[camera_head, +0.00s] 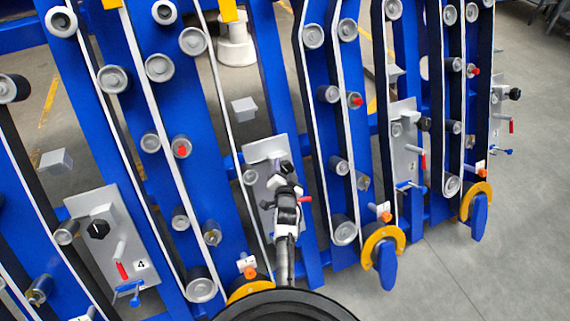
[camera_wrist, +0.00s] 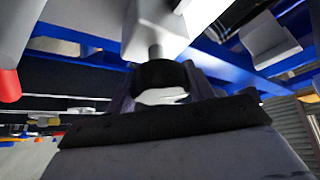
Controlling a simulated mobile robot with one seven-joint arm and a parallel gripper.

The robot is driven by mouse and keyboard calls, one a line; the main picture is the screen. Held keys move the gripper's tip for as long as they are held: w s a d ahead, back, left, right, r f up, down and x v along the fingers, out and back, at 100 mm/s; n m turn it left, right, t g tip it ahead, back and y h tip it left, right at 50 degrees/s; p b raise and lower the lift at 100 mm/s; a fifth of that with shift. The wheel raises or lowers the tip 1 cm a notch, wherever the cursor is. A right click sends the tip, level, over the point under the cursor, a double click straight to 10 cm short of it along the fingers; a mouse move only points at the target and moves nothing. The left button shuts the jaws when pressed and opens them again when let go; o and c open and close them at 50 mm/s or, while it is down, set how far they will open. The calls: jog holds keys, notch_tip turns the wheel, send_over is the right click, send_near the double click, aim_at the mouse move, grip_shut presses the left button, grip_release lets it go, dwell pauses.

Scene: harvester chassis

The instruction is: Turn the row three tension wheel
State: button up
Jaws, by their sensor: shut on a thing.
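The tension wheel is a black round knob (camera_wrist: 160,74) on a short grey shaft, in the upper middle of the wrist view. The shaft comes from a pale block (camera_wrist: 155,25). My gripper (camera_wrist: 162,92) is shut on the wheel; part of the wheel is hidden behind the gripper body. In the head view my gripper (camera_head: 286,172) is at the grey panel (camera_head: 258,157) near the middle, and it largely hides the wheel there. The number on this panel is not visible.
A panel marked 4 (camera_head: 108,205) with its own black knob (camera_head: 98,229) stands at left. More panels stand at right, one (camera_head: 404,135) with a red handle. A red handle (camera_head: 305,199) sits close beside my gripper. Blue frames and belts surround it. Grey floor (camera_head: 500,230) is open at right.

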jog(key=shift+w+r+p, duration=0.1)
jog(key=shift+r+p, duration=0.15)
jog(key=shift+p, duration=0.1)
dwell(0.3)
jog(key=o, duration=1)
jog(key=shift+f, duration=0.1)
jog(key=shift+f, duration=0.1)
